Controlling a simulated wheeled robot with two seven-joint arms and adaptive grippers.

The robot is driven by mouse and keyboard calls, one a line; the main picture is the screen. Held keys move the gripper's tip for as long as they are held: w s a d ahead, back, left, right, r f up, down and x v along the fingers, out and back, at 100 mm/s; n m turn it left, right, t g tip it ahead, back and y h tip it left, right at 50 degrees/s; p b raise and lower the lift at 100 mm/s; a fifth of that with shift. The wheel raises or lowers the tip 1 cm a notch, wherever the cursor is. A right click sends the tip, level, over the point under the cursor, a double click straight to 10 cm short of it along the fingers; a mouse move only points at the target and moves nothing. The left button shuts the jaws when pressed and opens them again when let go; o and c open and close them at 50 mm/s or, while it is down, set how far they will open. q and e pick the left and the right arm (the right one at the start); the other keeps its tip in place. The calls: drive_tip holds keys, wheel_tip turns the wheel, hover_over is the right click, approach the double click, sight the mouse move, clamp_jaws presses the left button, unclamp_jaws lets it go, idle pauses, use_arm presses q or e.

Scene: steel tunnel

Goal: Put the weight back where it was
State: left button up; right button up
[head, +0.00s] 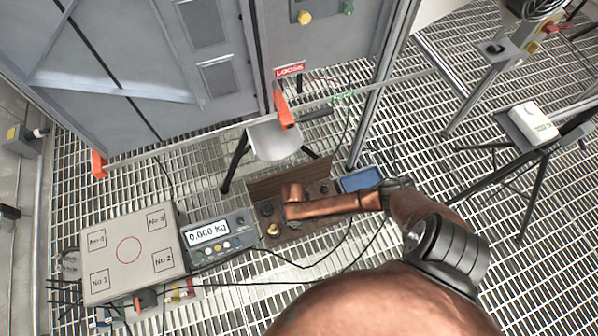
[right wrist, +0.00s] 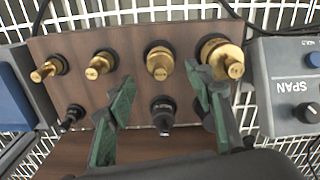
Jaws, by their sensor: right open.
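Brass weights stand in a row on a brown wooden weight holder (right wrist: 130,43) in the right wrist view; the largest (right wrist: 221,59) is at the right end. A brass weight (right wrist: 160,62) and a dark-knobbed weight (right wrist: 162,115) lie between the fingers of my right gripper (right wrist: 160,85), which is open and grips nothing. Another small dark knob (right wrist: 72,117) stands at the left. My left gripper is not in view.
A blue-topped box (head: 361,179) stands right of the holder, close to my forearm. Cables cross the grated floor in front. A grey cabinet (head: 150,60) with orange brackets stands behind. A white device (head: 533,122) sits on a stand at the right.

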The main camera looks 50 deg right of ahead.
wheel_tip(320, 180, up, 4)
drive_tip(key=shift+f+p, duration=0.1)
drive_tip(key=shift+p, duration=0.7)
drive_tip(key=s+a+r+n+y, duration=0.2)
drive_tip(key=s+a+n+y, duration=0.15)
drive_tip(key=s+a, duration=1.15)
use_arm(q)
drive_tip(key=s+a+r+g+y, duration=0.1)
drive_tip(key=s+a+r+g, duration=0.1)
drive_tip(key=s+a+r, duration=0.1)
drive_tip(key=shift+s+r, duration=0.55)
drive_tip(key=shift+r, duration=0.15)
use_arm(e)
drive_tip(key=s+d+r+h, duration=0.1)
drive_tip(key=s+d+r, duration=0.3)
drive_tip(key=s+r, duration=0.3)
drive_tip(key=s+d+r+n+h, duration=0.1)
drive_tip(key=s+d+r, duration=0.4)
drive_tip(key=s, duration=0.5)
drive_tip(key=shift+s+d+r+t, duration=0.15)
drive_tip(key=shift+d+r+t, duration=0.2)
drive_tip(key=shift+r, duration=0.6)
drive_tip(key=shift+a, duration=0.15)
